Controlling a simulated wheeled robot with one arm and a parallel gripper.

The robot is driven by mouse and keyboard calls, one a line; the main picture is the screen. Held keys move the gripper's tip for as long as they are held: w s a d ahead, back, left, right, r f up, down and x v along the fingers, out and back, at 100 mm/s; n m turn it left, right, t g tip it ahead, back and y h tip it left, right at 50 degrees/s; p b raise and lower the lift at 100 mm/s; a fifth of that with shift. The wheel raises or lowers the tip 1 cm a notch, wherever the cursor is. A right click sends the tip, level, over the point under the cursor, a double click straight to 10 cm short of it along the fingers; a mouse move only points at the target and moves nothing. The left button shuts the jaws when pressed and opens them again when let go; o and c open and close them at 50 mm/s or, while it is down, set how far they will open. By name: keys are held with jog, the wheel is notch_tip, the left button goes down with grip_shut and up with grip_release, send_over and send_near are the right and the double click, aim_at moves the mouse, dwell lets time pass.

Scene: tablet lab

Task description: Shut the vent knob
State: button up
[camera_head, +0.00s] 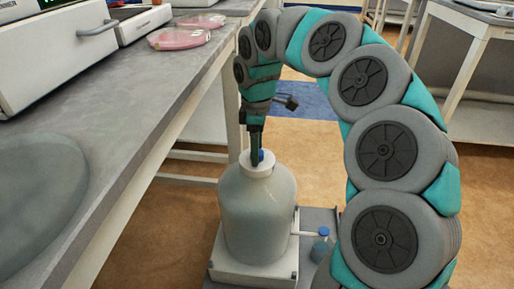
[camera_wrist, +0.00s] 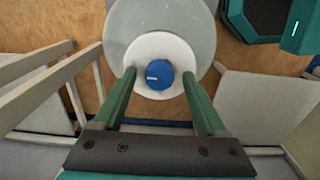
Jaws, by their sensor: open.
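The vent knob is a small blue round knob (camera_wrist: 158,75) with a pale mark on its left part, on a white cap (camera_wrist: 160,52) on top of a large translucent bottle. In the head view the knob (camera_head: 260,155) shows partly beside my gripper, above the bottle (camera_head: 257,215). My gripper (camera_wrist: 163,78) is open, with one green finger on each side of the knob. In the wrist view gaps show between the knob and both fingers. In the head view my gripper (camera_head: 256,158) points down at the bottle top. Whether its tips touch the cap cannot be told.
The bottle stands on a white base (camera_head: 252,268), with a side spout and a small blue-capped container (camera_head: 322,243) to its right. A grey bench (camera_head: 110,120) runs along the left, carrying pink round dishes (camera_head: 187,35) and white instruments (camera_head: 55,55).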

grip_shut()
dwell(0.7)
